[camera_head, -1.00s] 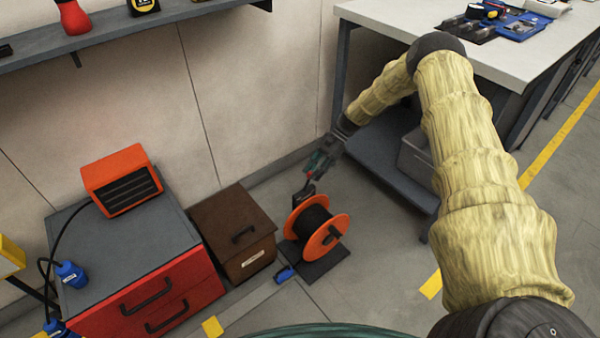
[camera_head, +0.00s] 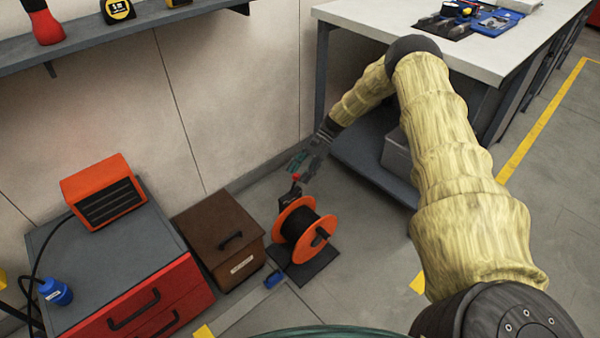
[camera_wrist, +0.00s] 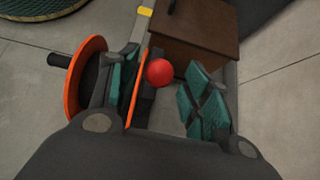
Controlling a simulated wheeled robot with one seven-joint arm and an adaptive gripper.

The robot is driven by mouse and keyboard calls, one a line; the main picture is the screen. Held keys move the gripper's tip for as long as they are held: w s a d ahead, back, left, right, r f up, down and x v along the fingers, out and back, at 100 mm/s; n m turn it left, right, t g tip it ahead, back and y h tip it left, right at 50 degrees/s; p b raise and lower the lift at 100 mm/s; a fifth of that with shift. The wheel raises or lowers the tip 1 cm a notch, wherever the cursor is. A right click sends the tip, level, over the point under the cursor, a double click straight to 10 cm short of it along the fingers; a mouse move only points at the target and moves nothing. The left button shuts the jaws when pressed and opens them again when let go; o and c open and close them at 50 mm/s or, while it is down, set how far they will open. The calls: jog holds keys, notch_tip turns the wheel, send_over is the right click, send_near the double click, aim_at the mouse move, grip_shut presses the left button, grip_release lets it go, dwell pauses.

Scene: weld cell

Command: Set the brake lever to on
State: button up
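The brake lever's red ball knob (camera_head: 296,177) sits on a dark lever at the upper side of the orange cable reel (camera_head: 296,222). The reel stands on a dark base plate on the floor. In the wrist view, the red knob (camera_wrist: 160,72) lies between the two teal-padded fingers, closer to the left finger. My gripper (camera_head: 301,164) is open, just above the knob in the head view. Gaps show beside the knob, so the fingers are not closed on it. The reel's orange flange (camera_wrist: 84,76) is left of the knob. The lever's lower part is mostly hidden.
A brown box (camera_head: 220,235) stands left of the reel, beside a red drawer cabinet (camera_head: 160,300) with an orange heater (camera_head: 103,190). The workbench (camera_head: 420,38) and its lower shelf (camera_head: 372,165) are close to my arm. Floor right of the reel is clear.

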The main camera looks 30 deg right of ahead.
jog(key=v, duration=1.2)
dwell(0.6)
